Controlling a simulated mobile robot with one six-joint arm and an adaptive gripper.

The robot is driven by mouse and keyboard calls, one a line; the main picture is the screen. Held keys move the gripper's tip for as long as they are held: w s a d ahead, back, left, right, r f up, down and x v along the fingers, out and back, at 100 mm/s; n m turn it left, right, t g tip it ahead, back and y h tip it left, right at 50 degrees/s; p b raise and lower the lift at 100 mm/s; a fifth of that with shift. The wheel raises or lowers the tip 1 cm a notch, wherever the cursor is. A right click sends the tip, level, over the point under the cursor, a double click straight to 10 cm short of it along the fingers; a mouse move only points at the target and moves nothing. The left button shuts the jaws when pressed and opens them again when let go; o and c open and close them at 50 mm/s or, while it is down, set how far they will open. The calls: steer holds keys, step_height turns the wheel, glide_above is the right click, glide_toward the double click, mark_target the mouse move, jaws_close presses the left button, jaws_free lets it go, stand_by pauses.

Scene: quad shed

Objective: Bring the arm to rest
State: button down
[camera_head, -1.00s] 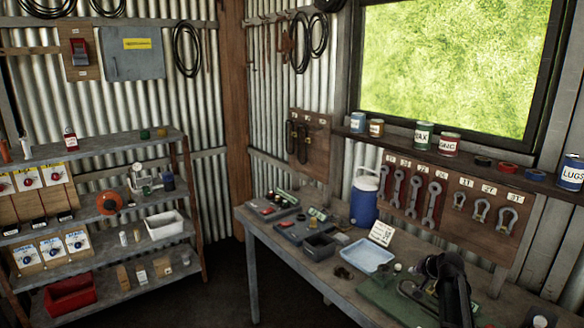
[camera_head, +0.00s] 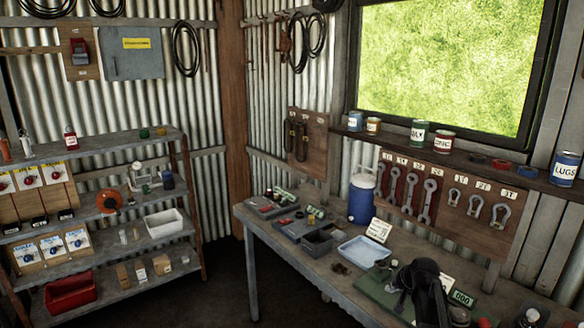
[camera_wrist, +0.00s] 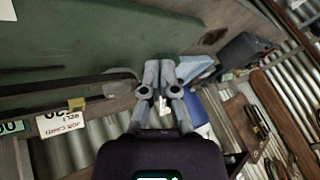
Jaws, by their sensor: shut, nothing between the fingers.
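My gripper (camera_wrist: 158,75) shows in the wrist view with its two grey fingers together and nothing between them. It is clear of the things seen around it there. In the head view my dark arm stands at the lower right, over the green mat (camera_head: 372,287) on the workbench (camera_head: 345,292). The fingers cannot be made out in the head view. The mat also shows in the wrist view (camera_wrist: 75,45), filling the upper left.
A blue tray (camera_head: 365,250), a white card (camera_head: 379,230) and a blue drum (camera_head: 361,200) stand left of my arm on the bench. Wrenches hang on a board (camera_head: 400,212) behind. Cans line the window shelf (camera_head: 480,163). Metal shelves (camera_head: 100,152) stand at the left.

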steer(key=s+a+f+n+g+h, duration=0.1)
steer(key=s+a+n+g, duration=0.1)
steer(key=s+a, duration=0.5)
steer(key=s+a+f+n+g+h, duration=0.1)
steer(key=s+a+g, duration=0.3)
steer(key=s, duration=0.9)
steer(key=a+f+n, duration=0.1)
steer(key=a, duration=0.2)
steer(key=shift+s+a+h, duration=0.2)
steer(key=shift+h, duration=0.1)
steer(key=shift+f, duration=0.1)
